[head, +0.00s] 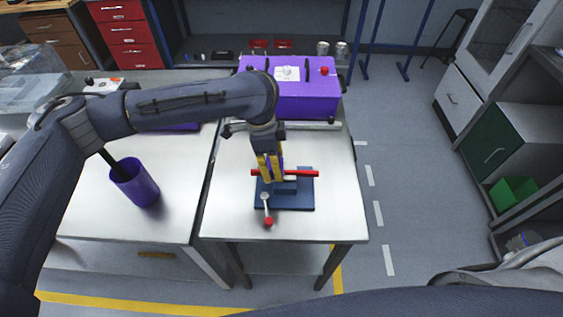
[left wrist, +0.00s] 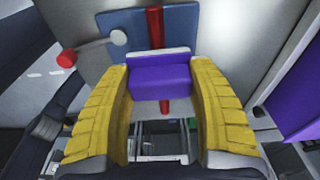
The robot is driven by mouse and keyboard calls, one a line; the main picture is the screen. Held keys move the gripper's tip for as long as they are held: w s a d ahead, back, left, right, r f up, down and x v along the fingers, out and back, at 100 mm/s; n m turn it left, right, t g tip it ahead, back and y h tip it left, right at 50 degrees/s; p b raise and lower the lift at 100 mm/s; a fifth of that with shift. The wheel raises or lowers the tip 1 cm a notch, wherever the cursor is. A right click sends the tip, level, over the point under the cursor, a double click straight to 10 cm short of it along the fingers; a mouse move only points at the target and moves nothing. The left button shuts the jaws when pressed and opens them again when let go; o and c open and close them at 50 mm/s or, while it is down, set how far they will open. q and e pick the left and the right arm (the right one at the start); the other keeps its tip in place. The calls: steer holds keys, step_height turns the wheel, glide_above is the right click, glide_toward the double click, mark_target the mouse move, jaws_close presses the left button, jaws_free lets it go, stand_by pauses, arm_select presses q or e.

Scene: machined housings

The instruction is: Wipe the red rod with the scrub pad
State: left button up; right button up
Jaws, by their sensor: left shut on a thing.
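The red rod (head: 302,173) lies horizontally across a blue fixture (head: 300,202) on the white table. My left gripper (head: 270,170) is above the rod's left part, pointing down. In the left wrist view its yellow fingers (left wrist: 160,90) are shut on the scrub pad (left wrist: 160,82), a purple block with a pale edge. The pad lies across the line of the red rod (left wrist: 155,28), which shows on both sides of it. The pad hides the rod's middle there, and I cannot tell whether they touch. My right gripper is not in view.
A lever with a red knob (head: 268,221) stands at the fixture's front left. A purple machine housing (head: 305,98) is at the table's back. A purple cup (head: 135,184) stands on the left table. The table right of the fixture is clear.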

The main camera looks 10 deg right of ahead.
arm_select(q)
steer(key=shift+w+a, duration=0.2)
steer(key=shift+a, duration=0.65)
steer(key=shift+a+r, duration=0.15)
step_height(320, 180, up, 8)
steer(key=shift+f, duration=0.2)
